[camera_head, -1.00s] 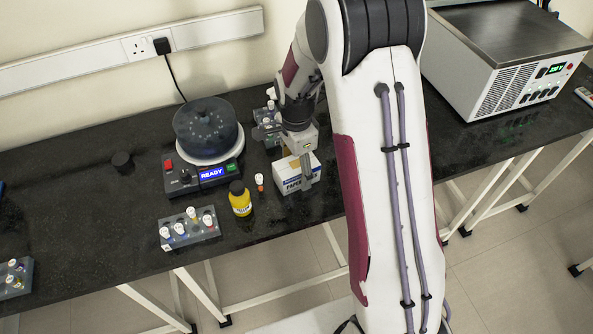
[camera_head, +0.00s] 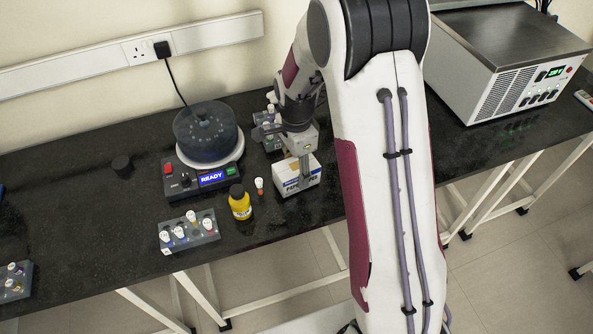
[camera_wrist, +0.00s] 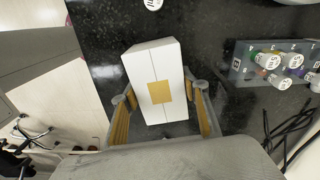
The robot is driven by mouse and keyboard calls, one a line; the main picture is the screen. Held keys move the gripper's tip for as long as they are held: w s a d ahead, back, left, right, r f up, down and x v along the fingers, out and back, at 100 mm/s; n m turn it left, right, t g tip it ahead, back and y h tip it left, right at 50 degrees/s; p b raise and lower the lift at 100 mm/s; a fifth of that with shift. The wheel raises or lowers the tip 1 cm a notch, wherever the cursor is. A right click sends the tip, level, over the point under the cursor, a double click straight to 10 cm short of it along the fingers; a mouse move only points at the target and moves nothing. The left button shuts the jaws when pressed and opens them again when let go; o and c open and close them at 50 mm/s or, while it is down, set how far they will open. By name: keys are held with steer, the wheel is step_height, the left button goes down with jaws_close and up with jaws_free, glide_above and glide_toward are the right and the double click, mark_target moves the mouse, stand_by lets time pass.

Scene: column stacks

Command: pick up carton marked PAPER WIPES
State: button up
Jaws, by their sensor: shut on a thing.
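The carton (camera_head: 296,180) is a white box with a blue band and dark lettering on its front; part of the lettering is hidden by a finger. It stands on the dark bench near the front edge. In the wrist view the carton (camera_wrist: 153,62) shows its white top with a yellow square label. My gripper (camera_head: 304,165) reaches down onto it from above. In the wrist view my gripper (camera_wrist: 161,104) has one finger on each side of the carton and is shut on it. Whether the carton is clear of the bench cannot be told.
A small orange-and-white vial (camera_head: 259,186) and a yellow bottle (camera_head: 239,203) stand just left of the carton. A centrifuge (camera_head: 206,140) and a vial rack (camera_head: 189,232) are further left. Another rack (camera_wrist: 275,64) stands close behind. A large grey-topped instrument (camera_head: 510,60) is at right.

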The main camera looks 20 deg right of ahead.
mark_target(296, 165)
step_height(296, 165, up, 9)
steer(key=shift+r, duration=0.1)
stand_by(0.4)
